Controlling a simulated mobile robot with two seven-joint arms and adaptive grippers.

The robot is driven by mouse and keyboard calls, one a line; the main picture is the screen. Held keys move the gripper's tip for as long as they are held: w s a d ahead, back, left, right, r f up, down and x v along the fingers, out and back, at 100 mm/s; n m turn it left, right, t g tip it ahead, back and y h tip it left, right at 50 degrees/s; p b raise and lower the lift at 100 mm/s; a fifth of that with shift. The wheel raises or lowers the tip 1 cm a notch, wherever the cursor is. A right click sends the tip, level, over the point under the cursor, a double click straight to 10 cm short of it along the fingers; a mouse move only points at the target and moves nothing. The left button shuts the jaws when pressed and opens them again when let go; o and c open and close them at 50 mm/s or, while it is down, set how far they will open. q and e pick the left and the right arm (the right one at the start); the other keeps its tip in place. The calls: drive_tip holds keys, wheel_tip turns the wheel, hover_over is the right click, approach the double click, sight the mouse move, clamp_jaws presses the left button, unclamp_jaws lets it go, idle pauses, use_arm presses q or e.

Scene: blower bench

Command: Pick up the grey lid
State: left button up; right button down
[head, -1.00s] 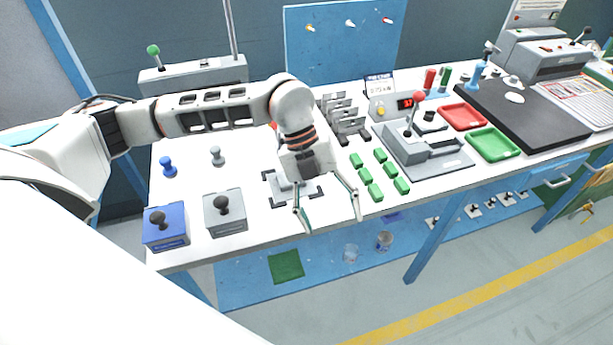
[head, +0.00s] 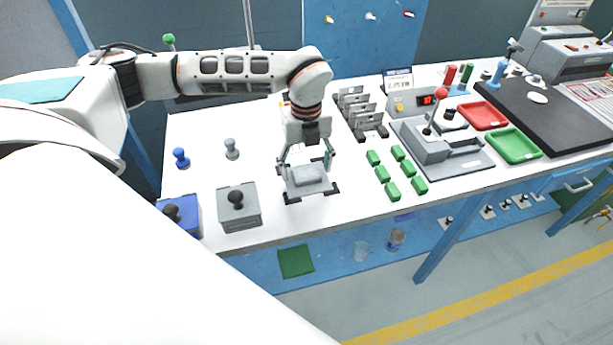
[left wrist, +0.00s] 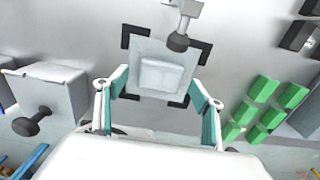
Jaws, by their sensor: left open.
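The grey lid (head: 308,176) looks like a light grey square plate with a raised block on top. It lies flat on the white bench between black corner brackets. In the left wrist view the lid (left wrist: 162,75) shows in the upper middle, with brackets at its corners. My left gripper (head: 306,165) is open just above the lid, fingers spread to either side of the raised block. Whether the fingertips touch the plate, I cannot tell. My right gripper is not in view.
A grey box (head: 239,215) with a black knob stands left of the lid, beside a blue box (head: 186,213). Several green blocks (head: 392,188) lie to the right. A grey knobbed piece (left wrist: 180,40) stands just beyond the lid. The bench's front edge is close.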

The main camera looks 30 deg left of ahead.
use_arm(q)
drive_tip(key=shift+f, duration=0.75)
drive_tip(key=c, duration=1.2)
drive_tip(key=shift+r, duration=0.1)
